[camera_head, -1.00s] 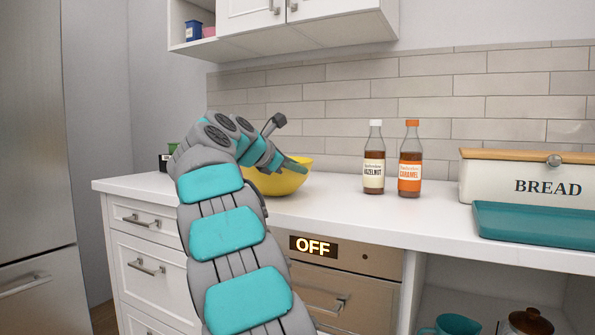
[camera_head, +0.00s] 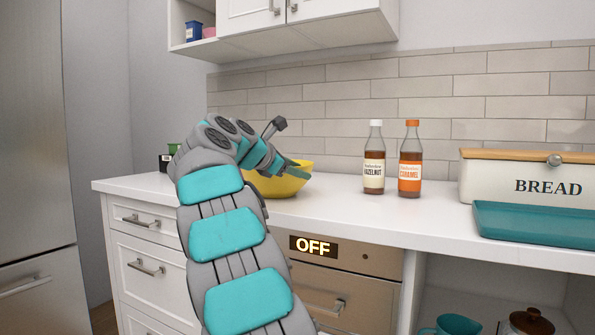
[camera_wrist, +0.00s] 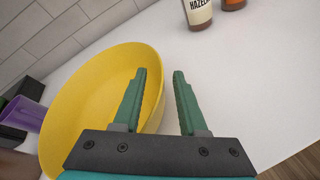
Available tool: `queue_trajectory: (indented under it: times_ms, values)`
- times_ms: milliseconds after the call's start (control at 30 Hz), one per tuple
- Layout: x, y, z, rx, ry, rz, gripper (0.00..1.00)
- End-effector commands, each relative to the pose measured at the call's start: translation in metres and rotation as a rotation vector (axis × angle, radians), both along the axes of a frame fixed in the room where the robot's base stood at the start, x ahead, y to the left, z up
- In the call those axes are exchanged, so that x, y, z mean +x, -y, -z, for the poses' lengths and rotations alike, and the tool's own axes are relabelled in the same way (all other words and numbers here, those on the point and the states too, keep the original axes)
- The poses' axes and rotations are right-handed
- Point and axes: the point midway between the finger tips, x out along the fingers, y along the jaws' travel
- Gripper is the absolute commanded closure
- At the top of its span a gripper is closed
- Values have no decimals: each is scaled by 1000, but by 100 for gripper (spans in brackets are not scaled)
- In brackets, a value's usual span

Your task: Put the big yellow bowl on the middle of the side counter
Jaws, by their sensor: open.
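The big yellow bowl (camera_head: 284,184) stands on the white counter against the tiled wall, partly hidden behind my arm in the head view. In the wrist view the bowl (camera_wrist: 75,100) fills the left side, its opening and near wall in sight. My gripper (camera_wrist: 159,75) is open and empty. Its left finger shows over the bowl's inside and its right finger over the counter outside, with the bowl's rim between them. In the head view my gripper (camera_head: 298,168) is at the bowl's right side. I cannot tell whether a finger touches the bowl.
A hazelnut bottle (camera_head: 374,172) and a caramel bottle (camera_head: 410,174) stand right of the bowl. A bread box (camera_head: 525,184) and a teal tray (camera_head: 530,222) are farther right. A purple cup (camera_wrist: 24,114) is close to the bowl's left. Counter (camera_head: 340,214) in front of the bottles is clear.

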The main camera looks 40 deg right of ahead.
Motion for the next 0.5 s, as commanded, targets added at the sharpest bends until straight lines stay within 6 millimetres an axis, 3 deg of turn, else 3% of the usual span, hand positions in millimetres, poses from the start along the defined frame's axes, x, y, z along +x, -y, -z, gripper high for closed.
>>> queue_trajectory:
  times_ms: [167, 500]
  values:
    - [0, -1, -4, 0, 0, 0, 59]
    - [-9, -61, -23, -2, 4, -7, 59]
